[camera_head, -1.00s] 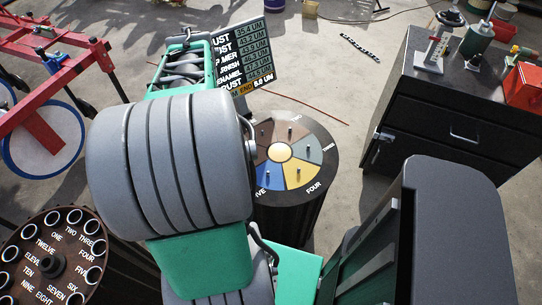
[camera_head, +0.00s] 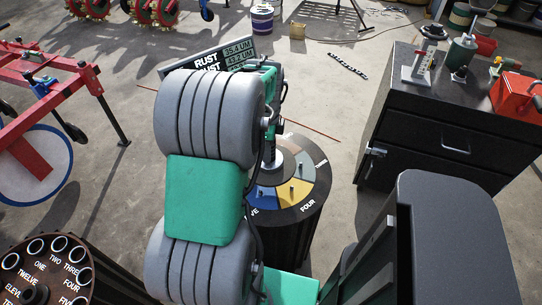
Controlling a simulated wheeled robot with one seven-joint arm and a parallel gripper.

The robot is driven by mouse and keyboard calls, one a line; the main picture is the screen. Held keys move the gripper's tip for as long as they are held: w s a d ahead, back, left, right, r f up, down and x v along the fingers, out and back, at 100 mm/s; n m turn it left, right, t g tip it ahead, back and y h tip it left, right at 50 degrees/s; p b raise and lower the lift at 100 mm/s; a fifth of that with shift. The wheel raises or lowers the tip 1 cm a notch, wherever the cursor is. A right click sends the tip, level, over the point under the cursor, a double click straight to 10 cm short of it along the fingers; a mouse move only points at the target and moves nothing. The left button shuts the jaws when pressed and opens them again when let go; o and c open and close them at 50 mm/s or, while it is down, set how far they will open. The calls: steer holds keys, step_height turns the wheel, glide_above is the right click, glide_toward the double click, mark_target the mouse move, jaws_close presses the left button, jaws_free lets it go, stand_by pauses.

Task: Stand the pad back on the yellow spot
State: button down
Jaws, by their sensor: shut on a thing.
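The round drum top (camera_head: 318,187) stands mid-view, split into coloured wedges with small upright pegs. Its yellow wedge (camera_head: 291,189) lies on the near side, beside the blue wedge (camera_head: 262,198), by the word FOUR. My arm reaches over the drum, and its green and grey end part covers the drum's centre and far left. My gripper's jaws are hidden behind my arm, so I cannot see its fingertips or what is between them. I cannot make out the pad in this view.
A dark cabinet (camera_head: 428,140) with tools and a red box (camera_head: 515,96) on top stands right. A numbered round rack (camera_head: 66,262) is at lower left, below a red frame (camera_head: 40,80). A lettered board (camera_head: 208,60) stands behind my arm. Open floor lies between drum and cabinet.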

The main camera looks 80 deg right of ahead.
steer(key=d+f, duration=0.3)
steer(key=f, duration=0.1)
steer(key=shift+d, duration=0.2)
steer(key=shift+d+f, duration=0.15)
steer(key=shift+f, duration=1.6)
steer(key=shift+f, duration=0.2)
steer(key=c, duration=1)
jaws_free()
steer(key=shift+o, duration=0.2)
